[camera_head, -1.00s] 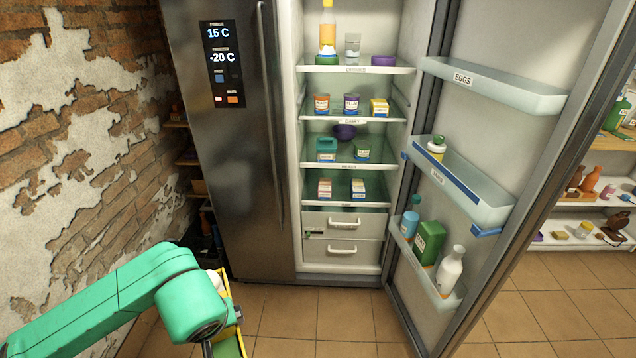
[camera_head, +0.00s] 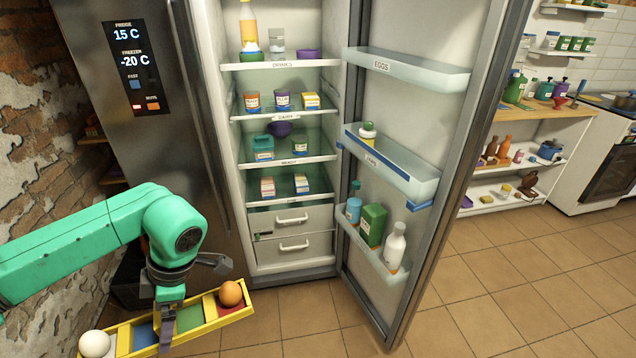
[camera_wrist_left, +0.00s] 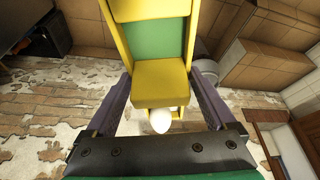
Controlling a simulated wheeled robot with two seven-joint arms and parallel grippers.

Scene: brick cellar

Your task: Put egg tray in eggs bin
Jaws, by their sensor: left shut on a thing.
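The egg tray (camera_head: 226,321) is a long yellow holder with coloured compartments at the lower left of the head view. A brown egg (camera_head: 231,293) sits at its right end and a white egg (camera_head: 94,344) at its left end. My left gripper (camera_head: 168,328) is shut on the tray's middle and holds it in front of the fridge, below the bins. In the left wrist view the tray (camera_wrist_left: 160,82) lies between the fingers, with a white egg (camera_wrist_left: 160,121) near. The eggs bin (camera_head: 425,74), labelled EGGS, is the top door shelf and looks empty. My right gripper is out of view.
The fridge door (camera_head: 418,28) stands open to the right. A middle door bin (camera_head: 410,180) holds a small jar, and the low bin (camera_head: 372,250) holds bottles. Loaded fridge shelves (camera_head: 282,112) are behind. Tiled floor (camera_head: 500,290) is free at the right.

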